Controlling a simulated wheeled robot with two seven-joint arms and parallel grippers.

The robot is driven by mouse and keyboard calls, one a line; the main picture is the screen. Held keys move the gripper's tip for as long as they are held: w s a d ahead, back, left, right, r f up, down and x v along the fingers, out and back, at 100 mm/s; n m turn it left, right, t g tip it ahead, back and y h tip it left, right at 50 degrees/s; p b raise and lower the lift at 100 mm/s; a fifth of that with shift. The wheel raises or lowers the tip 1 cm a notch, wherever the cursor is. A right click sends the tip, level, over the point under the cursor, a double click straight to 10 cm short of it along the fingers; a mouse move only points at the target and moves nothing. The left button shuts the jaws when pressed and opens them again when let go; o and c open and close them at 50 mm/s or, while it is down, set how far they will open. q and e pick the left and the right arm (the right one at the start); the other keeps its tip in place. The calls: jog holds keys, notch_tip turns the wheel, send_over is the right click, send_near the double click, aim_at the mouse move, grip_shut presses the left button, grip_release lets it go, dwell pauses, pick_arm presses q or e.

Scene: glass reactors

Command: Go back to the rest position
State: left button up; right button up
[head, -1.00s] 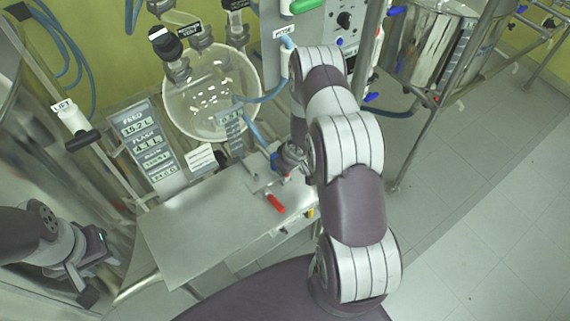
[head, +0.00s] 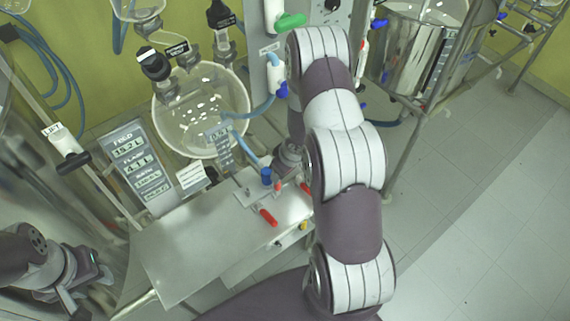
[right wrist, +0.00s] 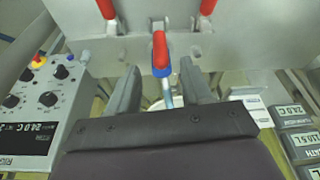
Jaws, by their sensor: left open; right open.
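My left gripper (head: 88,290) is at the lower left of the head view, open and empty, beside the large steel vessel. My right arm crosses the middle of the head view, and its gripper is mostly hidden behind the arm links near the steel bench (head: 190,250). In the right wrist view my right gripper (right wrist: 162,82) is open, with its fingers apart on either side of a valve handle with a red grip and blue collar (right wrist: 160,55). I cannot tell whether the fingers touch it.
A glass flask (head: 200,115) stands behind the bench, with a display panel (head: 140,165) to its left. A steel vessel (head: 415,50) in a tube frame stands at the back right. The floor (head: 480,220) at the right is clear.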

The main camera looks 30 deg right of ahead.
jog(key=shift+p+v, duration=0.4)
jog(key=shift+v, duration=1.45)
